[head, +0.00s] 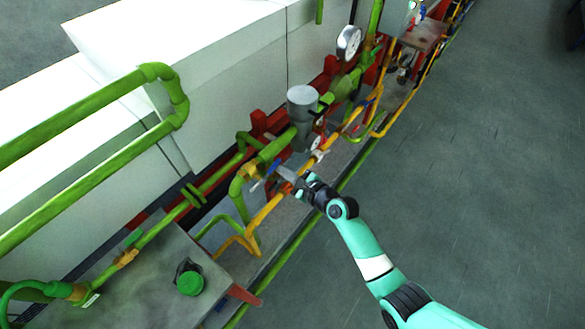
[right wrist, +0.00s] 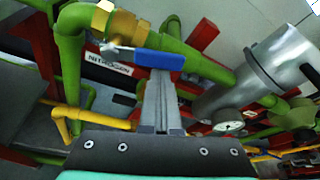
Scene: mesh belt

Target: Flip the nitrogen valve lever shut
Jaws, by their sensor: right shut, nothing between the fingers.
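The nitrogen valve has a brass body (right wrist: 122,26) on a green pipe, with a blue lever (right wrist: 158,60) that points right, roughly level, in the right wrist view. A white "NITROGEN" label (right wrist: 110,65) is just below it. In the head view the blue lever (head: 271,166) shows small beside the brass fitting. My right gripper (head: 281,170) is shut and empty, its fingertips at the lever. In the right wrist view the lever crosses in front of the upper part of the fingers (right wrist: 160,98); I cannot tell whether they touch. My left gripper is out of view.
A grey cylinder (head: 302,101) and a pressure gauge (right wrist: 229,121) are close to the right of the valve. Green and yellow pipes (head: 265,213) run along the wall around it. The floor (head: 470,190) to the right is clear.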

